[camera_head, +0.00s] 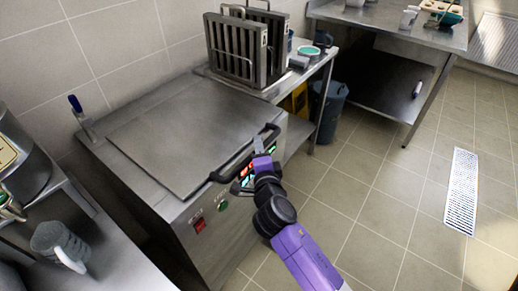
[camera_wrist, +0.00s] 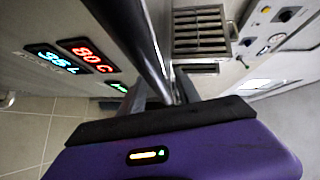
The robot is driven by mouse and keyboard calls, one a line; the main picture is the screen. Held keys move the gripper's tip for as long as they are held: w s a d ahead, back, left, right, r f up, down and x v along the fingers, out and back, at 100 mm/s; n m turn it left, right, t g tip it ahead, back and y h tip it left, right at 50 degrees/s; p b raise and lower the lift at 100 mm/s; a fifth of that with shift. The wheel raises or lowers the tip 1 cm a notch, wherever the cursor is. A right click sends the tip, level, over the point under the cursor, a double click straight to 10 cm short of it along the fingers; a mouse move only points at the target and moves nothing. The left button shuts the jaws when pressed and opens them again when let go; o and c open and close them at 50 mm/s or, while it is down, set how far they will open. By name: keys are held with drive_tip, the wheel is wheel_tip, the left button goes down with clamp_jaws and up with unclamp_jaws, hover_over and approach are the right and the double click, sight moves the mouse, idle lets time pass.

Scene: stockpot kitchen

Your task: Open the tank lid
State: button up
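The tank (camera_head: 215,235) is a stainless steel unit with a flat rectangular lid (camera_head: 180,130), which lies closed on top. A black bar handle (camera_head: 232,162) runs along the lid's front edge. My gripper (camera_head: 260,146) is at this handle, near its middle to right part. In the wrist view the dark handle bar (camera_wrist: 143,45) passes down between the two fingers of my gripper (camera_wrist: 162,95). The fingers stand apart on either side of the bar, with a narrow gap at the right finger. The fingertips' contact with the bar is partly hidden.
The tank's front has lit displays (camera_wrist: 75,58) and a red switch (camera_head: 199,224). A blue-handled tap (camera_head: 76,104) stands at the back left corner. Dark racks (camera_head: 240,48) stand on a side table behind. A grey jug (camera_head: 60,245) is at left.

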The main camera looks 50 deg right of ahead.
clamp_jaws()
idle(1.3)
